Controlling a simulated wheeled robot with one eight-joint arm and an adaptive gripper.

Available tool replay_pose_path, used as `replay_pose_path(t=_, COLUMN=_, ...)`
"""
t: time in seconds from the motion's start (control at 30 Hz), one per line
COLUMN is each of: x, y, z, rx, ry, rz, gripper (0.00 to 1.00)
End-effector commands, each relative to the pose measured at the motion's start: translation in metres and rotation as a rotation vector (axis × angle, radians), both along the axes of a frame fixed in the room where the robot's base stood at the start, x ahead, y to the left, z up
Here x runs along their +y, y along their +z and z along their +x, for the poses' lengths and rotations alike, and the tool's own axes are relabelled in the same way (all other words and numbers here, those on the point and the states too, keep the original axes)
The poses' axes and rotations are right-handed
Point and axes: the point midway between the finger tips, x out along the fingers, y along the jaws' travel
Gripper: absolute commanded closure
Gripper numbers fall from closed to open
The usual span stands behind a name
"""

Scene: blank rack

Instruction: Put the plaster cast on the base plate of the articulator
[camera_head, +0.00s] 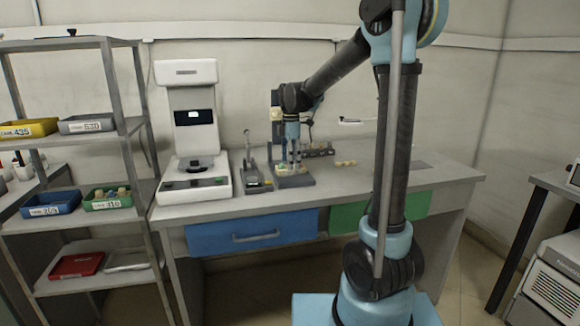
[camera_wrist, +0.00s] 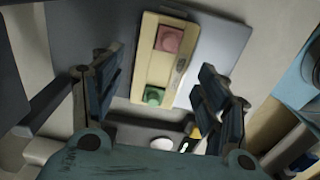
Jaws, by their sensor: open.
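My gripper (camera_head: 292,160) points down over a grey-based device (camera_head: 296,181) on the bench. In the wrist view my gripper (camera_wrist: 160,88) is open, with its two dark fingers apart. Between and beyond them lies a cream panel (camera_wrist: 152,62) with a red and a green square part, against a grey surface. I see nothing held. Small tan pieces (camera_head: 345,163) lie on the bench right of the gripper; they may be plaster casts, but are too small to tell. A small dark device with an upright post (camera_head: 254,178), possibly the articulator, stands left of the gripper.
A white machine with a screen (camera_head: 192,140) stands on the bench (camera_head: 425,178) at left. A dark rack (camera_head: 318,149) stands behind my gripper. Shelves with labelled bins (camera_head: 52,202) are at far left. The bench's right part is mostly clear.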

Motion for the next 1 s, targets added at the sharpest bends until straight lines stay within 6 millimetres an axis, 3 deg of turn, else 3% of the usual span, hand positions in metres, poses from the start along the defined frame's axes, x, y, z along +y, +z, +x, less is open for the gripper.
replay_pose_path(t=0.5, x=0.000, y=0.085, z=0.000, rx=0.000, ry=0.000, rz=0.000, gripper=0.32)
replay_pose_path(t=0.77, x=-0.003, y=0.101, z=-0.002, rx=-0.001, ry=-0.013, rz=0.000, gripper=0.32)
replay_pose_path(t=0.87, x=-0.013, y=0.100, z=-0.011, rx=-0.005, ry=-0.059, rz=0.001, gripper=0.32)
replay_pose_path(t=1.0, x=-0.041, y=0.096, z=-0.036, rx=-0.019, ry=-0.202, rz=0.008, gripper=0.32)
